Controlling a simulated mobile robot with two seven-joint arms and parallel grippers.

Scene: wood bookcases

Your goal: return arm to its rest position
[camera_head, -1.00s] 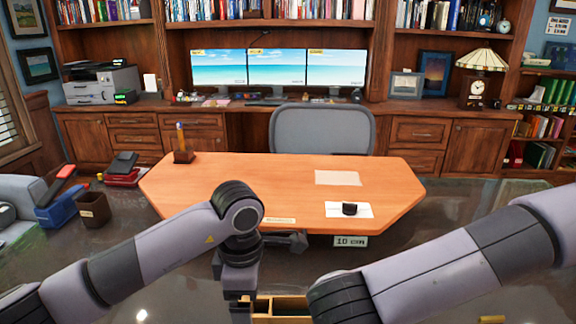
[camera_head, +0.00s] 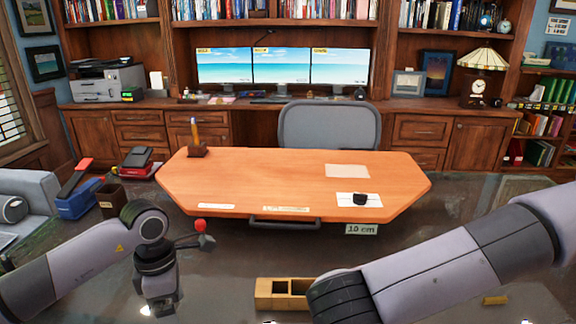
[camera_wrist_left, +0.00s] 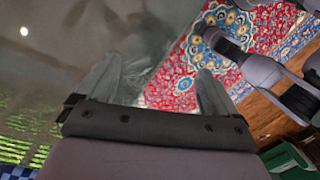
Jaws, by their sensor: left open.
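My left arm (camera_head: 95,250) comes in from the lower left, bent at the elbow. Its wrist end points down, left of the wooden desk's front edge, and the fingertips are hard to make out in the head view. In the left wrist view my left gripper (camera_wrist_left: 160,84) has its two fingers spread apart with nothing between them, over a dark glossy floor. My right arm (camera_head: 450,260) reaches in from the right edge, and its gripper is out of view.
A wooden desk (camera_head: 270,172) stands ahead with a grey chair behind it. A wooden compartment box (camera_head: 264,294) lies beside my right arm. A patterned rug (camera_wrist_left: 200,55) shows in the wrist view.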

